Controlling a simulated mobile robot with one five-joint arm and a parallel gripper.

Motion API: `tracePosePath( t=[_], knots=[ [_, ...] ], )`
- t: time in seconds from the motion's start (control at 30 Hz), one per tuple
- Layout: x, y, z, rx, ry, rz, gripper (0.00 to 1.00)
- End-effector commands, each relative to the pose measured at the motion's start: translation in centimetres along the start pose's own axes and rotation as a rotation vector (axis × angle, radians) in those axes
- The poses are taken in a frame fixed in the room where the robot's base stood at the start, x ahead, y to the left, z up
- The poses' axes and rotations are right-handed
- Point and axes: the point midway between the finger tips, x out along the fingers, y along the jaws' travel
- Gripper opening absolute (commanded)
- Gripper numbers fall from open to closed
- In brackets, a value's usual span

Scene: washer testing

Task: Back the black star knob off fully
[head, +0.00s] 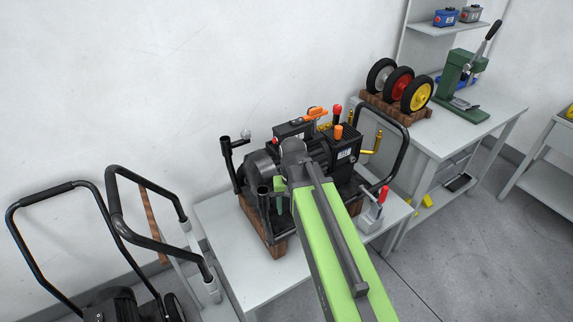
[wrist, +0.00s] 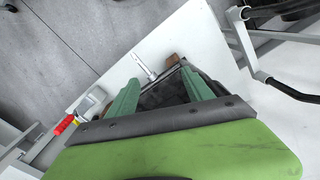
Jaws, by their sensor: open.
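A black motor-driven machine (head: 320,155) sits on wooden blocks (head: 266,232) on a light table. I cannot make out the black star knob in either view; my arm covers part of the machine's front. My gripper (wrist: 159,76) is open, its two green fingers spread in the wrist view. Dark machine parts (wrist: 164,95) show between and beyond the fingers; I cannot tell whether they touch. In the head view my gripper (head: 281,188) is at the front left of the machine, partly hidden by my arm.
A red-handled clamp (head: 374,212) stands on the table (head: 225,215), right of my arm. Black tube handles rise at the machine's right (head: 404,150) and beside the table at left (head: 125,215). Behind right, a bench holds wheels (head: 402,88) and a green press (head: 455,78).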

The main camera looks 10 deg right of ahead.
Motion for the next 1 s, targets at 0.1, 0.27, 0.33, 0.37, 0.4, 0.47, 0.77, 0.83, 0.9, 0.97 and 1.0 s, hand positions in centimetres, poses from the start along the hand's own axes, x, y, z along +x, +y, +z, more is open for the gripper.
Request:
tracePosePath(
  t=[0.1,0.27,0.33,0.37,0.4,0.47,0.77,0.83,0.9,0.97,1.0],
  knots=[
    [-9.9,0.0,-4.0,0.102,0.0,0.0,0.6],
    [-16.7,-0.1,-7.8,0.225,0.0,0.0,0.6],
    [-18.6,-0.1,-8.9,0.265,0.0,0.0,0.6],
    [-19.2,-0.1,-9.3,0.279,0.0,0.0,0.6],
    [-19.8,-0.1,-9.7,0.295,0.0,0.0,0.6],
    [-20.4,-0.1,-10.1,0.312,0.0,0.0,0.6],
    [-19.8,-0.1,-10.3,0.328,0.0,0.0,0.6],
    [-19.2,-0.1,-10.3,0.328,0.0,0.0,0.6],
    [-18.4,-0.1,-10.3,0.328,0.0,0.0,0.6],
    [-17.4,-0.1,-10.3,0.328,0.0,0.0,0.6],
    [-16.7,0.0,-10.3,0.327,0.0,0.0,0.6]
  ],
)
